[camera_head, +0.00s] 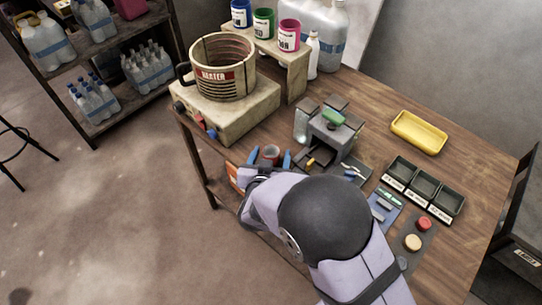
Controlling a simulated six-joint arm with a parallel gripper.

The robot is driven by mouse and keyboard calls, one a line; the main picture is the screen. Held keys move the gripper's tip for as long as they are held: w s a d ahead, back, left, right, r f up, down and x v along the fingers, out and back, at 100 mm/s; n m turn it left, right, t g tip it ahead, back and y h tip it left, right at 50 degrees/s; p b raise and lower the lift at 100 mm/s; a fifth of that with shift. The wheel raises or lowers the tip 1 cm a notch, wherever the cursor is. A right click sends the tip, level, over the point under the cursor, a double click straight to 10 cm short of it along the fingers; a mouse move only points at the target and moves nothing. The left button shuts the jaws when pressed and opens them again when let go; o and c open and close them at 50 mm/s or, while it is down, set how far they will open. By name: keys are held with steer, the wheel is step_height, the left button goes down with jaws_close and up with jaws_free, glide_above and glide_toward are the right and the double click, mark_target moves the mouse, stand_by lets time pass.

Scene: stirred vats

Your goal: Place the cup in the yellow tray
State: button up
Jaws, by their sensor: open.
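The cup (270,151), small and reddish-grey with a round open top, stands near the front edge of the wooden table. My gripper (270,158) is open, with one blue finger on either side of the cup. I cannot tell whether the fingers touch it. My arm hides the cup's lower part and most of the gripper's body. The yellow tray (419,145) lies empty towards the back right of the table, well to the right of the cup.
A grey device with a green top (333,118) stands between the cup and the tray. The heater vat (222,68) on its base is at the left. Several dark bins (424,186) sit in front of the tray. Bare wood (385,95) lies behind it.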

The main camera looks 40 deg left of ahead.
mark_target(272, 150)
steer(key=shift+p+x, duration=0.85)
steer(key=shift+x, duration=1.7)
steer(key=shift+s+f, duration=0.1)
steer(key=c, duration=1.2)
steer(key=shift+a, duration=0.1)
step_height(272, 150, up, 10)
steer(key=shift+b, duration=0.3)
